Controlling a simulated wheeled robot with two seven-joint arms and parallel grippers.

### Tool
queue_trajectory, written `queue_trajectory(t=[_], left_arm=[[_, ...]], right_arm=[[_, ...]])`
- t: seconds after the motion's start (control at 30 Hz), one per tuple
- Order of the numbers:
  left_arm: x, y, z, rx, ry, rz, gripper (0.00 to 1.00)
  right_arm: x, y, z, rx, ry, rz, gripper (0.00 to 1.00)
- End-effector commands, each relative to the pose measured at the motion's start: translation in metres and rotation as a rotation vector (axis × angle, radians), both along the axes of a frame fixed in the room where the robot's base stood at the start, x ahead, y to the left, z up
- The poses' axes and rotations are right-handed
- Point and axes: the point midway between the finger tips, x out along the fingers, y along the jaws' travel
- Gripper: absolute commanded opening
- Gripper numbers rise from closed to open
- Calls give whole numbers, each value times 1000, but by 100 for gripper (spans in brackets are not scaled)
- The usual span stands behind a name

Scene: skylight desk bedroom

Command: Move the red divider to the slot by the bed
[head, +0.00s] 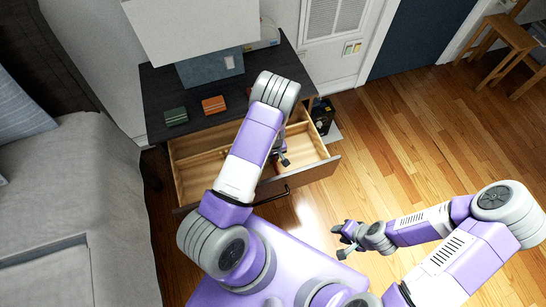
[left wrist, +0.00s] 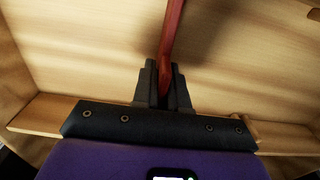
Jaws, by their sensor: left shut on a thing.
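The red divider (left wrist: 172,40) shows in the left wrist view as a thin red strip running up from between the fingers. My left gripper (left wrist: 164,92) is shut on its near end. In the head view my left gripper (head: 283,158) is over the open drawer (head: 195,182), largely behind its own arm, and I cannot make out the divider there. The drawer is pale wood inside with partitions; its middle is hidden by my arm. The bed (head: 75,170) is at the left. My right gripper (head: 343,241) is empty, fingers apart, over the floor.
The dark desk top (head: 160,95) behind the drawer carries a green box (head: 176,117), an orange box (head: 213,105) and a blue-grey box (head: 212,70). A black object (head: 322,114) stands right of the desk. The wooden floor (head: 420,140) to the right is clear.

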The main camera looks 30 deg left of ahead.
Motion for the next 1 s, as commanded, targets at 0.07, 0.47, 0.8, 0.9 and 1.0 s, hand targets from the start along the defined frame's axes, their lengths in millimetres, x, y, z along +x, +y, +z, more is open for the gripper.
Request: queue_trajectory(t=[0.07,0.47,0.8,0.9,1.0], left_arm=[[0,0,0,0,0,0,0],[0,0,17,-1,-1,0,0],[0,0,34,0,0,-1,0],[0,0,39,0,0,-1,0],[0,0,44,0,0,0,0]], right_arm=[[0,0,0,0,0,0,38],[0,0,13,0,0,0,38],[0,0,27,0,0,0,38],[0,0,30,0,0,0,38],[0,0,34,0,0,0,38]])
